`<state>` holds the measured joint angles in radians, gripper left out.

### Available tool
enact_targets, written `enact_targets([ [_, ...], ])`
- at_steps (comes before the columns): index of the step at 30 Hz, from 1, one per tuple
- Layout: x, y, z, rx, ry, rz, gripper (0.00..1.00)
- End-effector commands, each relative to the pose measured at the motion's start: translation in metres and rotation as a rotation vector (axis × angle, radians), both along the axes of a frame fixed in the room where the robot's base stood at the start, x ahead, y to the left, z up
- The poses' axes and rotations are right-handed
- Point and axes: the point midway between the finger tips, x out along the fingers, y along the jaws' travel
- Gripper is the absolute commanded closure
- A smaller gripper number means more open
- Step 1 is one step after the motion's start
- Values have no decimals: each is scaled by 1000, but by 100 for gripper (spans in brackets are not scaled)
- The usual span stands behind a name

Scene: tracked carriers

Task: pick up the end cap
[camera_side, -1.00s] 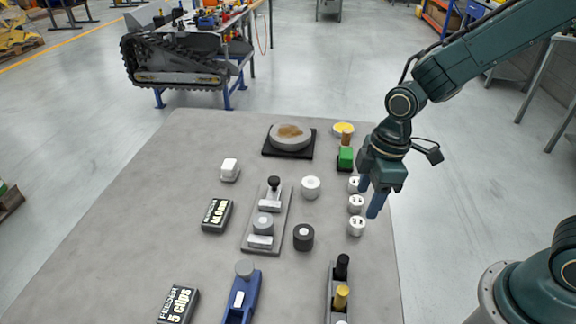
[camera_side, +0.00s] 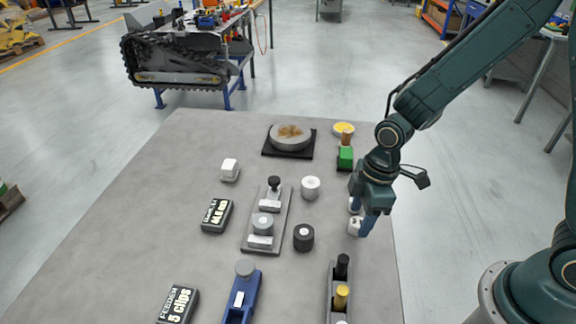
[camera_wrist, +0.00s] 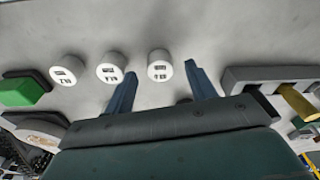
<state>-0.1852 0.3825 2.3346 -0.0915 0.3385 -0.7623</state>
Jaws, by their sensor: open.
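Three short white cylinders with dark printed marks stand in a row and look like caps; I cannot tell for sure which is the end cap. In the wrist view they are a left one (camera_wrist: 68,70), a middle one (camera_wrist: 112,68) and a right one (camera_wrist: 159,65). The right one appears between my fingertips, with no clear contact. In the side view my gripper (camera_side: 361,222) is low at the row's near end, open and pointing down. It partly covers the nearest white cylinder (camera_side: 353,227) and hides part of the row.
A green block (camera_side: 345,157) stands behind the row. A grey holder with a gold peg (camera_side: 341,297) stands in front. A black cylinder (camera_side: 304,237) and a white ring-like piece (camera_side: 310,187) stand to the left. The bench's right edge is close to my gripper.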

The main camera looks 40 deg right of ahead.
Motion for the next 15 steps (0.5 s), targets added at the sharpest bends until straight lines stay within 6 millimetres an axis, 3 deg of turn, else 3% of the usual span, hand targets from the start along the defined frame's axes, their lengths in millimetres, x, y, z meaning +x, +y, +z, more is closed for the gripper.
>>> enact_targets([
  [6,1,2,-19,-1,3,0,44],
  [15,1,2,-24,0,0,0,44],
])
